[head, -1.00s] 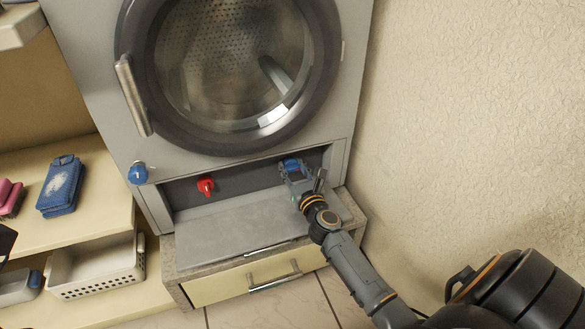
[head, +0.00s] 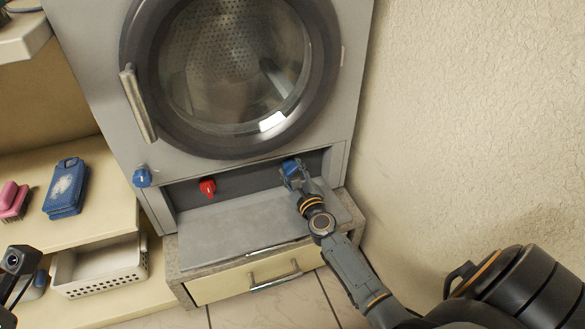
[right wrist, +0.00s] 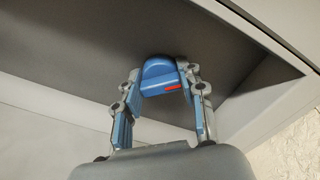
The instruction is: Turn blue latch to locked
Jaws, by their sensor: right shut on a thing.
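A blue latch (head: 291,165) is at the right end of the open recess under the washer door. In the right wrist view the blue latch (right wrist: 158,73) is a rounded knob with a red mark on its lower right edge. My right gripper (head: 291,176) reaches up to it and is shut on it, one finger on each side. The right wrist view shows both fingertips (right wrist: 160,78) against it. A second blue knob (head: 142,177) is on the panel's left. Part of my left gripper (head: 14,264) shows at the lower left edge; its fingers are unclear.
A red knob (head: 208,187) sits in the recess, left of the held latch. A lowered grey flap (head: 215,232) lies above a drawer (head: 250,283). A textured wall (head: 460,120) is close on the right. Shelves at left hold a blue brush-like item (head: 66,187) and a white basket (head: 100,272).

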